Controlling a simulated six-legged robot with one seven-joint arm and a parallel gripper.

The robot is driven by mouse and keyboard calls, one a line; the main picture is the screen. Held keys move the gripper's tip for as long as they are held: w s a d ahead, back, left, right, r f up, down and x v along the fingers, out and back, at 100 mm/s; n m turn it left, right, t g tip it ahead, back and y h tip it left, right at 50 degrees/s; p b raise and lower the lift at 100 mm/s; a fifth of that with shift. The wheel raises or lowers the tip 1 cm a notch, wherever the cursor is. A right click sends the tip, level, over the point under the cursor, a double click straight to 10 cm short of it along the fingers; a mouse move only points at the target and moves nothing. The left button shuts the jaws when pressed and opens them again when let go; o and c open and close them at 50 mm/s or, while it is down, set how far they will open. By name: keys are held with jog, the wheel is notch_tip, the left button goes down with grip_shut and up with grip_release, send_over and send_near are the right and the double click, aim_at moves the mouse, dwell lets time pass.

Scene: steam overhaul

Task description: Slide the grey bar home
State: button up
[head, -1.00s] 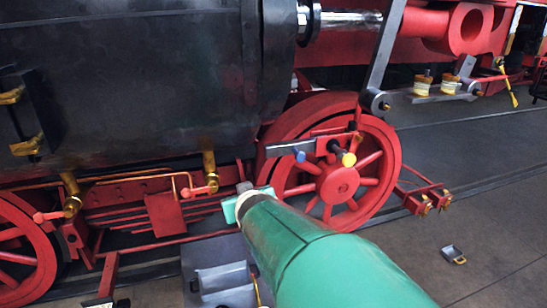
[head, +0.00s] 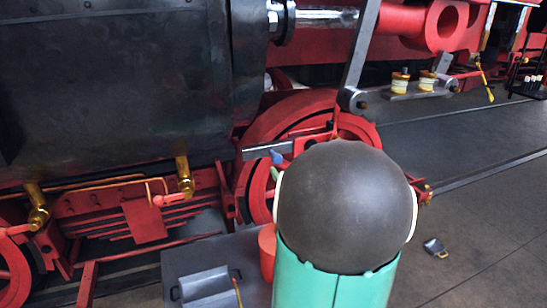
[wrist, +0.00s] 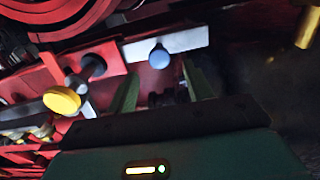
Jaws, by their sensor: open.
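The grey bar (head: 268,149) sticks out to the left from a red bracket in front of the red wheel in the head view. It carries a blue knob (head: 277,157). In the wrist view the grey bar (wrist: 183,41) runs out of the red bracket (wrist: 95,63), with the blue knob (wrist: 158,56) below its edge. My gripper (wrist: 160,72) is open; its two green fingers point toward the bar, one to each side of the blue knob.
A brass pipe (wrist: 306,28) is at upper right. In the head view, a grey tray (head: 207,284) and red cylinder (head: 267,250) are below. Floor at right is mostly clear.

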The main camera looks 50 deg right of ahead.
jog(key=x, duration=0.9)
grip_shut()
jog(key=s+d, duration=0.2)
jog(key=d, duration=0.1)
jog(key=shift+d, duration=0.1)
grip_release()
jog(key=shift+d, duration=0.1)
